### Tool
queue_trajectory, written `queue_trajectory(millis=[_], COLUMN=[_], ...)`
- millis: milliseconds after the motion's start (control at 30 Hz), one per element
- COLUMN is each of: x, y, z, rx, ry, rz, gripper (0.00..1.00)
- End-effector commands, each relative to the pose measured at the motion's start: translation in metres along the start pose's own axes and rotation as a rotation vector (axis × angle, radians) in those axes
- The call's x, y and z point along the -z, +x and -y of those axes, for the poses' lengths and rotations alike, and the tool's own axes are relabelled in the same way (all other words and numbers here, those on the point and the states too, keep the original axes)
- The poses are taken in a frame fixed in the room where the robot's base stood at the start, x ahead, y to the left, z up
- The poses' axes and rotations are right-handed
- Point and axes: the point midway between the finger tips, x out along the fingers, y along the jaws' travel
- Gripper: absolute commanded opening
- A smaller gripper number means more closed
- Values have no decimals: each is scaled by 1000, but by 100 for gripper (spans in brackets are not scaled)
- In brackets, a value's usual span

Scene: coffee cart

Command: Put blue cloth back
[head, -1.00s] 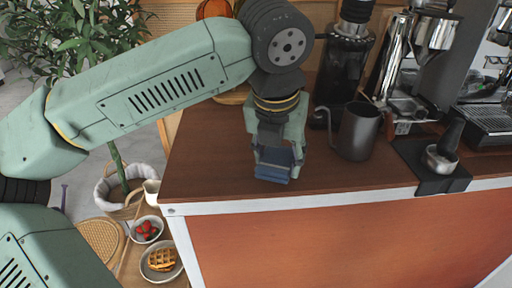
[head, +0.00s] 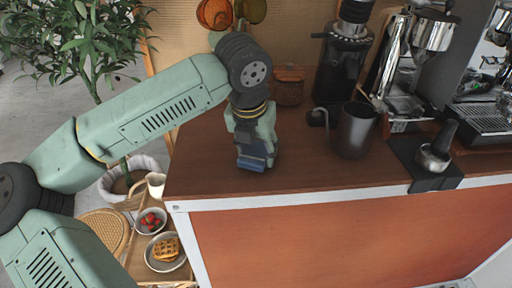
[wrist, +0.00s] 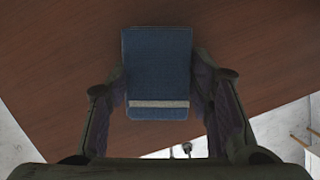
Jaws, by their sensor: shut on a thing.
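The blue cloth (head: 252,164) is folded and sits between the fingertips of my gripper (head: 254,152), over the left part of the brown counter (head: 205,170). In the wrist view the blue cloth (wrist: 158,70) is a flat rectangle with a pale stripe near its lower end. My gripper (wrist: 160,105) has a finger on each side of it and is shut on it. The gripper points down near the counter's front edge. I cannot tell whether the cloth touches the counter top.
A dark metal pitcher (head: 355,130) stands right of my gripper. A grinder (head: 342,70), a brown lidded jar (head: 289,85) and a tamper on a black mat (head: 408,150) are also there. Left and below are a waffle plate (head: 151,258) and strawberry bowl (head: 140,228).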

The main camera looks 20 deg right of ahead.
Motion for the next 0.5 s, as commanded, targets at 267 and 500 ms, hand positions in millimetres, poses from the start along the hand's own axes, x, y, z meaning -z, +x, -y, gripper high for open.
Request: queue_trajectory(millis=[267, 500], x=[2, 4], y=[6, 13], z=[0, 0], rx=[-1, 0], ry=[-1, 0], rz=[0, -4], gripper=[1, 1])
